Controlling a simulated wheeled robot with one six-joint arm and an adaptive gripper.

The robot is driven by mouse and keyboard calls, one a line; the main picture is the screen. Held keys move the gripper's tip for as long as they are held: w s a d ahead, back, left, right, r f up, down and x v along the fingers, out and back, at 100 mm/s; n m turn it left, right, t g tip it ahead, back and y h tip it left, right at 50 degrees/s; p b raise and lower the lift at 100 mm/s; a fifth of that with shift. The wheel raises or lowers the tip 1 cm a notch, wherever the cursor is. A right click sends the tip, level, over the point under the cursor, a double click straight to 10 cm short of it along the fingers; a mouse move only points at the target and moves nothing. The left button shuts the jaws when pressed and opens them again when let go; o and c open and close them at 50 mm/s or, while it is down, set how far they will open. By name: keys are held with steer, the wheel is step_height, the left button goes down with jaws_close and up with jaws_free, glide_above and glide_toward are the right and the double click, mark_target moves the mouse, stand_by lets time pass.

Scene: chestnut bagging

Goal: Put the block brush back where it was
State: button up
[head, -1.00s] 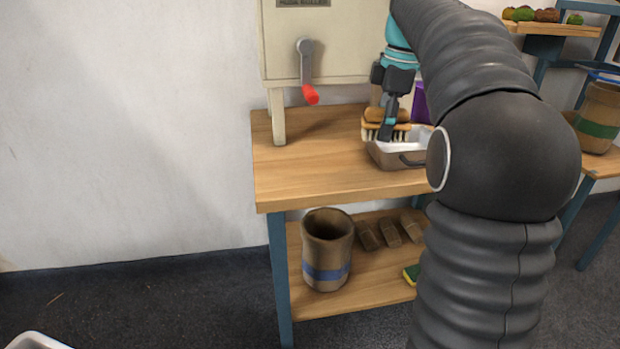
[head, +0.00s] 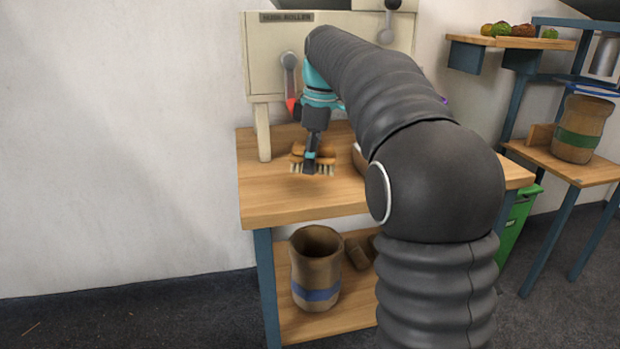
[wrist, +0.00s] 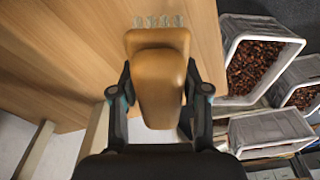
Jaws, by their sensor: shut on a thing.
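The block brush (head: 326,158) has a tan wooden body and pale bristles pointing down. My gripper (head: 312,160) is shut on it and holds it over the left part of the wooden table (head: 262,207), in front of the cream machine. I cannot tell for sure whether the bristles touch the tabletop. In the wrist view the brush (wrist: 160,85) sits between both fingers, its wooden block toward me and bristle tufts showing at the far end.
The cream machine (head: 262,60) with a red-tipped crank stands behind the brush. A tray (head: 359,158) is mostly hidden behind my arm. A blue-banded sack (head: 316,270) stands on the lower shelf. The wrist view shows crates of chestnuts (wrist: 228,100). The table's front left is clear.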

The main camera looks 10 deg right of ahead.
mark_target(310, 188)
steer(key=shift+a+f+b, duration=0.1)
steer(key=shift+f+b, duration=0.3)
steer(key=shift+f, duration=1.7)
steer(key=shift+f, duration=0.1)
steer(key=o, duration=1.2)
steer(key=r+p, duration=0.1)
steer(key=r, duration=0.3)
steer(key=d+r+p, duration=0.1)
steer(key=r, duration=0.3)
steer(key=r+p, duration=0.1)
steer(key=r, duration=0.3)
steer(key=shift+s+d, duration=0.15)
steer(key=shift+s, duration=0.1)
steer(key=shift+r, duration=0.1)
